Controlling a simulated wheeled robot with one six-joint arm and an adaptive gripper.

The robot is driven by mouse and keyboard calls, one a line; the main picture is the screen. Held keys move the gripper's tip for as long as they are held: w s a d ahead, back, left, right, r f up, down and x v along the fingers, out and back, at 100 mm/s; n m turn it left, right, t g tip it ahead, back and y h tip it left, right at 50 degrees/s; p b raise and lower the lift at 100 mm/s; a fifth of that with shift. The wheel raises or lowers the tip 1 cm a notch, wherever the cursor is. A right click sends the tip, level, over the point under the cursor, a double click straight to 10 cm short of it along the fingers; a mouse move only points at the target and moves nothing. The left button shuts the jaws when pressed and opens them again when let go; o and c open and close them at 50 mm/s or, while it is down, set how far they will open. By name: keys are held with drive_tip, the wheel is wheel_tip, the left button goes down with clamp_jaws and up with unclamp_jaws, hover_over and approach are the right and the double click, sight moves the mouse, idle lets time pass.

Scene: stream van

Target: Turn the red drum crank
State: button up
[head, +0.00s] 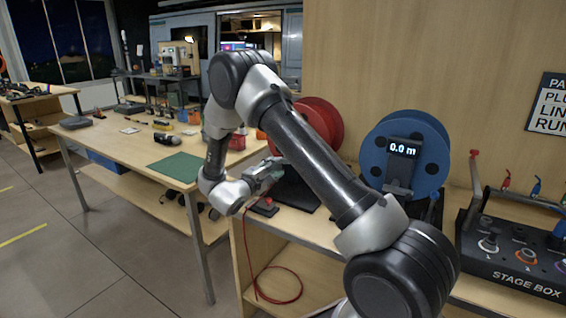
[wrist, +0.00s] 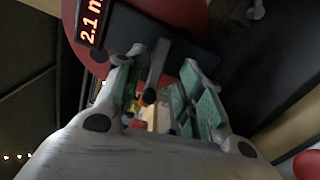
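The red drum (head: 325,115) stands on the wooden bench, partly hidden behind my arm in the head view. In the wrist view the red drum (wrist: 182,10) fills the top, with a display (wrist: 92,22) reading 2.1 m. My gripper (head: 268,175) is in front of the drum's lower left side. In the wrist view my gripper (wrist: 160,92) has its green-padded fingers apart. A grey bar with a dark round end, seemingly the crank (wrist: 157,72), shows in the gap between them. I cannot tell whether either finger touches it.
A blue drum (head: 427,140) reading 0.0 m stands to the right, beside a stage box (head: 515,255) with cables. A red cable (head: 258,270) hangs below the bench front. A cluttered table (head: 130,150) stands at left, with open floor before it.

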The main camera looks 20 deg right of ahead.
drive_tip(key=x, duration=0.6)
drive_tip(key=shift+w+d, duration=0.25)
drive_tip(key=shift+d, duration=0.05)
drive_tip(key=shift+c, duration=0.3)
clamp_jaws()
